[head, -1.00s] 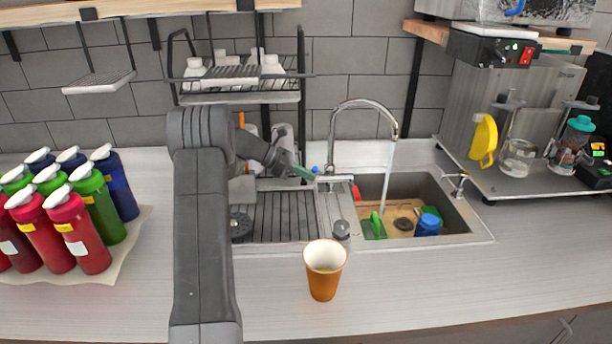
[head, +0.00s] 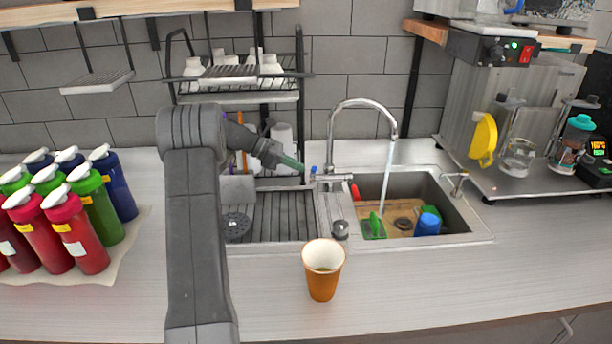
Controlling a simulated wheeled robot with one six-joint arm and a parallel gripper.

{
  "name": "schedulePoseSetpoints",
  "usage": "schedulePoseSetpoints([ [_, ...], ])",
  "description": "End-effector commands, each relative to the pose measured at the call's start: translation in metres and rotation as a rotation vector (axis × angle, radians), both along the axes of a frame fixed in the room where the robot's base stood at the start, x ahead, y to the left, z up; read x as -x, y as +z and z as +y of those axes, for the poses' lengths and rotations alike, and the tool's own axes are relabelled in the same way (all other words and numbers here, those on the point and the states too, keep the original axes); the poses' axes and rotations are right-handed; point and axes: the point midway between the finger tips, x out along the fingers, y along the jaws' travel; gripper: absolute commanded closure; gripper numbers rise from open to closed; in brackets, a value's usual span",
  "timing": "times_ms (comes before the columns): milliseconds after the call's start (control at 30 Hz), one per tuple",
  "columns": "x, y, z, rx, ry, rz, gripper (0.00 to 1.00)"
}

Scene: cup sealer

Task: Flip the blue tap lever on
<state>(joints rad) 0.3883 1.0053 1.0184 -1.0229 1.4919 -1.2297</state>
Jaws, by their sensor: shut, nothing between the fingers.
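The blue tap lever (head: 314,171) is a small blue-tipped handle on the left side of the chrome faucet (head: 331,143). A stream of water (head: 387,180) runs from the spout into the sink. My gripper (head: 300,166) is shut and empty, with its greenish tips just left of the lever. A small gap seems to show between the tips and the lever.
The sink (head: 465,222) holds a blue cup (head: 427,224), a green sponge-like item (head: 375,226) and a board. An orange cup (head: 322,284) stands on the front counter. Several colored bottles (head: 75,235) stand at left. A dish rack (head: 240,97) hangs behind my arm.

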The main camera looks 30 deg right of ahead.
Motion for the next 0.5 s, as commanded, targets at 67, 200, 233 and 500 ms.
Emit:
schedulePoseSetpoints([
  [67,-0.007,0.004,0.012,-0.003,0.002,0.0,1.0],
  [200,-0.014,0.011,0.025,-0.007,-0.003,0.005,1.0],
  [233,-0.015,0.012,0.027,-0.008,-0.003,0.005,1.0],
  [500,-0.017,0.014,0.031,-0.012,-0.006,0.01,1.0],
])
